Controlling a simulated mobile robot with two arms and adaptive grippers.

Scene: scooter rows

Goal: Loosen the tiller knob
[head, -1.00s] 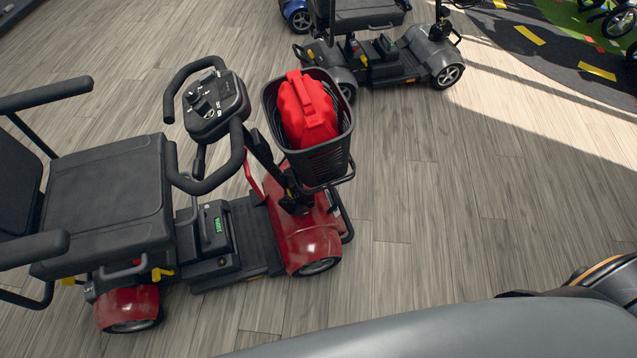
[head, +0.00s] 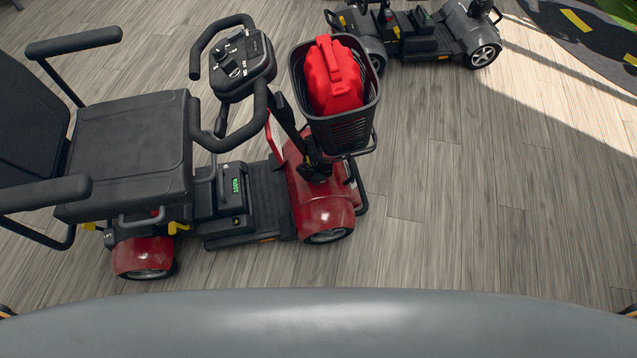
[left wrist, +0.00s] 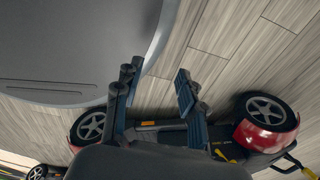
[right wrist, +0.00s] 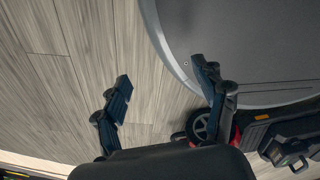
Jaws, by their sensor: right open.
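The red scooter (head: 322,208) stands on the left in the head view, side-on to me. Its black tiller (head: 288,112) rises from the front deck to a console (head: 240,66) with looped handlebars. A black joint (head: 316,168) sits at the tiller's foot; I cannot clearly make out a knob there. My left gripper (left wrist: 160,68) is open and empty, with part of the scooter beyond it in the left wrist view. My right gripper (right wrist: 160,70) is open and empty above the floor. Neither gripper shows in the head view, and neither touches the scooter.
The seat (head: 125,150) and armrests are at the left. A grey scooter (head: 432,40) stands behind. The wooden floor (head: 480,210) to the right is clear.

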